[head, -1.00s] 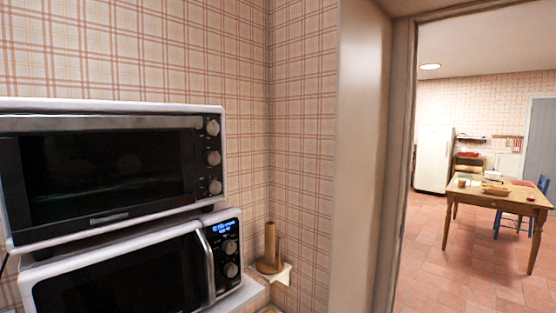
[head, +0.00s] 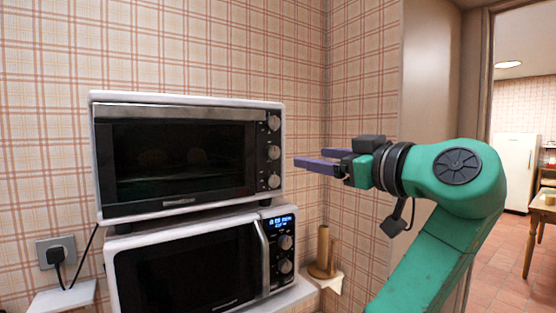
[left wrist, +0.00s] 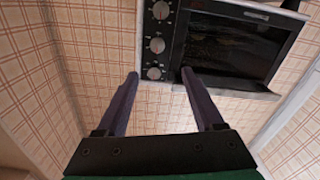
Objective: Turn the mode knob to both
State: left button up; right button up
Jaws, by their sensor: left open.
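A toaster oven (head: 180,202) with a white casing and dark glass door stands on the microwave. Three round silver knobs run down its right side: top (head: 274,122), middle (head: 274,152) and bottom (head: 274,181). Their labels are too small to read, so I cannot tell which is the mode knob. My left gripper (head: 300,158) is open and empty, its purple fingers pointing left toward the knobs from the right, apart from them. In the left wrist view the knob column (left wrist: 157,45) shows beyond the open fingertips (left wrist: 160,73). My right gripper is not in view.
The microwave (head: 185,268), with a lit blue display and knobs, sits below the oven. A wooden holder (head: 322,252) stands to its right. A plug sits in a wall socket (head: 56,252) at left. A doorway opens at far right.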

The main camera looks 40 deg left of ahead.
aim_at(275, 153)
pick_arm(q)
jog(key=p+x, duration=0.4)
jog(key=x, duration=0.9)
jog(key=shift+w+a, duration=0.3)
jog(key=shift+a, duration=0.05)
jog(key=shift+w+a+f, duration=0.2)
jog(key=shift+a, duration=0.05)
grip_shut()
